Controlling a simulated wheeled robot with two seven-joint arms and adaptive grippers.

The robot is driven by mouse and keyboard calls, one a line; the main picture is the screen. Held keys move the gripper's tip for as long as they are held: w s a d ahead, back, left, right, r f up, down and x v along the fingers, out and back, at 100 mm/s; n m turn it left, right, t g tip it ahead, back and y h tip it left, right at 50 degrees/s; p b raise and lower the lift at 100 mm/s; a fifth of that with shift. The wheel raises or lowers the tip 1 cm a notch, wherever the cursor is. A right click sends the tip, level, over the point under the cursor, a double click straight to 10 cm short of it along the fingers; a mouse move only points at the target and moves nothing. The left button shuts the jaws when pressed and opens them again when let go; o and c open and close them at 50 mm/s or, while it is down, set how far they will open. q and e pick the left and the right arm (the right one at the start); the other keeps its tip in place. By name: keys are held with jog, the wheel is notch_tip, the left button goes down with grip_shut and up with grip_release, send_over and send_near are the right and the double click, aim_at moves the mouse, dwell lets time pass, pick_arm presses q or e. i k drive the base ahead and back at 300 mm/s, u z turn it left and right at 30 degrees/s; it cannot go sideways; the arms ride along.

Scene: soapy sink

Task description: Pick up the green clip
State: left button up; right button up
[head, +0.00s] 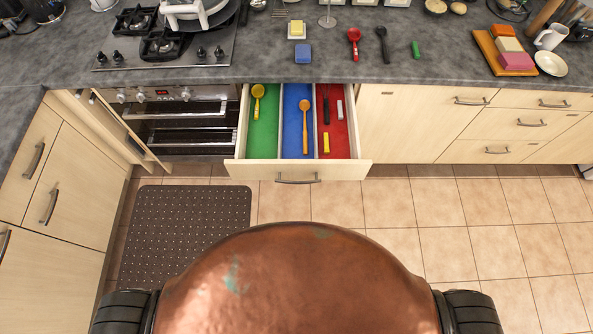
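A small green clip (415,49) lies on the dark grey countertop, to the right of a black spoon (382,44) and a red spoon (354,44). It stands apart from both and nothing covers it. Neither of my grippers shows in the head view.
An open drawer (241,160) juts out below the counter. Its green, blue and red compartments hold several utensils and small pieces. A yellow block (297,28) and a blue block (303,54) sit left of the spoons. A wooden board (487,50) with blocks lies right. The oven door (112,125) appears open.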

aim_at(416, 54)
jog(key=z, duration=0.5)
jog(key=k, duration=1.2)
jog(key=u, duration=0.2)
jog(key=i, duration=1.6)
jog(key=z, duration=0.7)
